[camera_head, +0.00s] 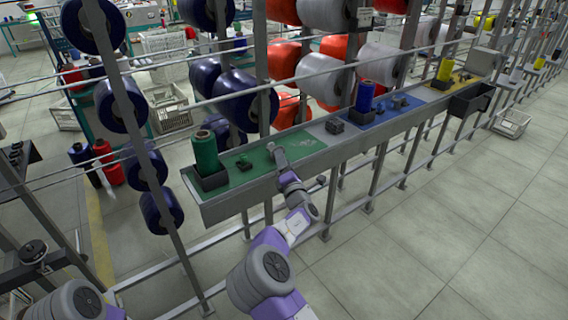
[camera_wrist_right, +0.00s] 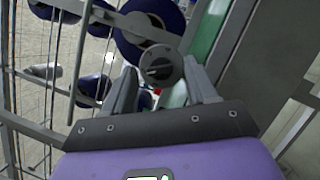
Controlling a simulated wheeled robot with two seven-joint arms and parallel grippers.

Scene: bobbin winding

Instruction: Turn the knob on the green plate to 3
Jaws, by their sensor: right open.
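The green plate (camera_head: 300,144) lies along the left end of the long metal rail, and part of it shows as a green strip in the right wrist view (camera_wrist_right: 207,32). My right gripper (camera_head: 277,151) is over the plate, with its fingers apart. In the right wrist view my right gripper (camera_wrist_right: 162,80) is open. A round grey disc with a raised bar, which looks like the knob (camera_wrist_right: 160,66), shows between and just beyond its fingertips. I cannot tell whether they touch it. No number is readable. My left gripper is not in view.
A green bobbin (camera_head: 205,150) stands in a dark holder at the plate's left end. A small dark part (camera_head: 244,163) lies beside it. A blue plate with a blue bobbin (camera_head: 365,95) is farther right. Large spools (camera_head: 236,97) hang behind.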

